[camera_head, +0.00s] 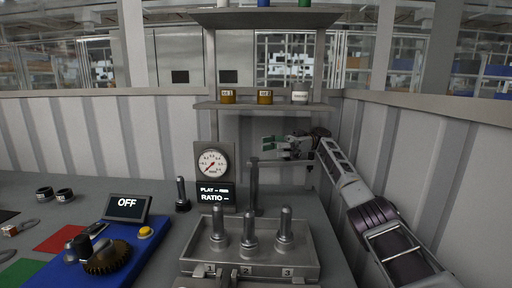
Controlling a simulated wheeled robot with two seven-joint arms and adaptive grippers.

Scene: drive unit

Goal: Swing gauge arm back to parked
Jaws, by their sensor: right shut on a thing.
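The gauge stand has a round white dial (211,163) above a dark display (215,194) reading "PLAY" and "RATIO". Beside it stands a dark upright post (255,187), with a short horizontal gauge arm (268,159) reaching right from its top. My right gripper (280,146) comes in from the right at the level of the post's top. It is shut on the gauge arm; its fingers partly hide the contact. My left gripper is out of view.
A grey tray (190,265) with several upright metal pins stands in front of the post. A blue board (118,268) with a gear, a yellow button and an "OFF" screen (127,207) lies left. A shelf (262,106) with small containers hangs above my gripper.

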